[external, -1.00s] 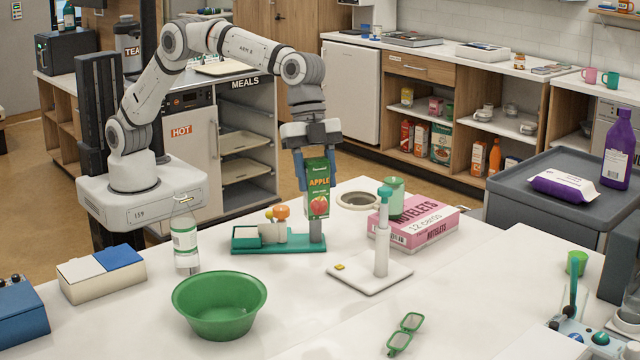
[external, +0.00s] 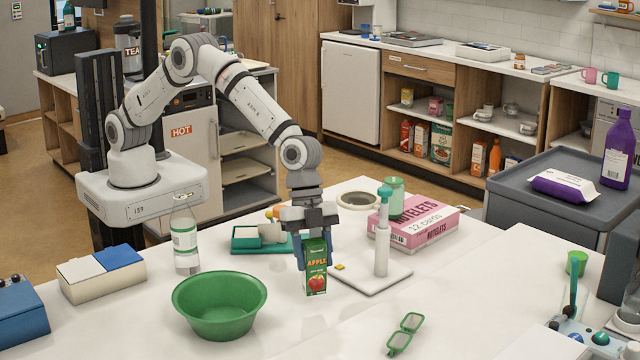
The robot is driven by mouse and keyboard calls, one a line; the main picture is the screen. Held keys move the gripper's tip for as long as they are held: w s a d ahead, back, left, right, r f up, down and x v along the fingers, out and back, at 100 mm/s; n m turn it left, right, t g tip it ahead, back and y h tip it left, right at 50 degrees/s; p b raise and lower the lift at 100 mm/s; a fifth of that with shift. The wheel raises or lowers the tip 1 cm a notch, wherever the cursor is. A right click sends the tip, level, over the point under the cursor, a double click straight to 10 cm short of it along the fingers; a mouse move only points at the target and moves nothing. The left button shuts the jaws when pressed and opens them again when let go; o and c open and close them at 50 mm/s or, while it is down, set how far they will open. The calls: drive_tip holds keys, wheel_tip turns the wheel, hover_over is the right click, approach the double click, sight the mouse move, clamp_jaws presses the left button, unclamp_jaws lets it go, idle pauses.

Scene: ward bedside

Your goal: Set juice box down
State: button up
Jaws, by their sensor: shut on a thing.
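The green apple juice box (external: 315,275) is upright between the fingers of my gripper (external: 314,252). My gripper points down and is shut on its upper part. The box is at the white table (external: 420,285), right of the green bowl (external: 219,306) and just left of the white stand's base. Its bottom is at or very near the table top; I cannot tell whether it touches.
A white stand with a green-topped post (external: 382,240) is close on the right, with the pink notelets box (external: 420,230) behind it. A teal tray (external: 246,243) is behind my gripper. A bottle (external: 185,240) stands at left.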

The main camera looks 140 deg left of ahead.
sight(314, 269)
drive_tip(key=shift+f, duration=2.05)
drive_tip(key=o, duration=1.1)
drive_tip(key=shift+r+p, duration=0.1)
drive_tip(key=shift+p, duration=0.25)
drive_tip(key=shift+r, duration=0.2)
drive_tip(key=b+v, duration=0.2)
drive_tip(key=v, duration=0.9)
drive_tip(key=s+d+r+n, duration=0.1)
drive_tip(key=s+d+r, duration=0.3)
drive_tip(key=s+r, duration=0.6)
drive_tip(key=s+d+n, duration=0.1)
drive_tip(key=s, duration=1)
drive_tip(key=s+d+n+y, duration=0.1)
drive_tip(key=s+d, duration=0.1)
drive_tip(key=s, duration=0.9)
drive_tip(key=s+d+n, duration=0.1)
drive_tip(key=s+d, duration=0.1)
drive_tip(key=s, duration=1)
drive_tip(key=shift+s+r+g+y, duration=0.15)
drive_tip(key=shift+g+y, duration=0.25)
